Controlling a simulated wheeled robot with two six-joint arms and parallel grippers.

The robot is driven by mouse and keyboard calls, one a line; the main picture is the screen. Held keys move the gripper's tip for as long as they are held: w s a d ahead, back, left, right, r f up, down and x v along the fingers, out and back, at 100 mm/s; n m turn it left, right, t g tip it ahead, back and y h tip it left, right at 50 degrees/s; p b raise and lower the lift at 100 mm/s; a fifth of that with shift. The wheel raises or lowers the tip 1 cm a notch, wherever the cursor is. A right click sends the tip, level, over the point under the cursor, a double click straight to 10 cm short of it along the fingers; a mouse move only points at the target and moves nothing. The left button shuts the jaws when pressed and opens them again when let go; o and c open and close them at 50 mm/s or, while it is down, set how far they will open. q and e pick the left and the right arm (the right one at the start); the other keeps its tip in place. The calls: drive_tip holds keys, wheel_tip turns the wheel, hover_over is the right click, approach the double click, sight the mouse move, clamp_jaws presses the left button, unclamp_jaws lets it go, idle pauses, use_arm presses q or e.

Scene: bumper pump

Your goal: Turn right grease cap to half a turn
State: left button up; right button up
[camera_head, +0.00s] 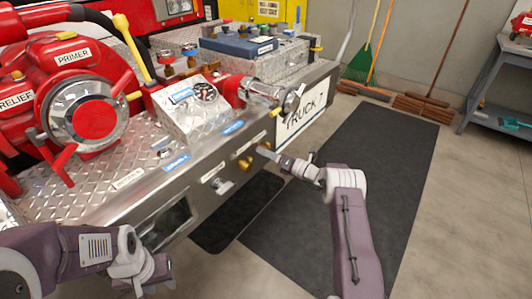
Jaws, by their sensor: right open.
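Brass grease caps sit on the front face of the metal bumper (135,190). The left brass cap (244,164) is in clear view. The right brass cap (265,147) is beside it, partly hidden by a finger of my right gripper (281,157). My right gripper is open, with its fingers pointing left toward the right cap. I cannot tell whether it touches the cap, or how far the cap is turned. My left gripper (158,277) hangs low at the bottom left, away from the caps; its opening is unclear.
A red pump (95,118) with hoses and a lever stands on the bumper deck. A silver valve fitting (262,92) projects above the "TRUCK 7" plate (303,113). Dark mats (350,185) cover the floor. A grey workbench (496,115) and leaning brooms (445,55) stand at the right.

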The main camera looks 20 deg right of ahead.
drive_tip(key=p+v, duration=0.2)
drive_tip(key=v, duration=0.6)
drive_tip(key=shift+s+p, duration=0.25)
drive_tip(key=shift+p, duration=0.05)
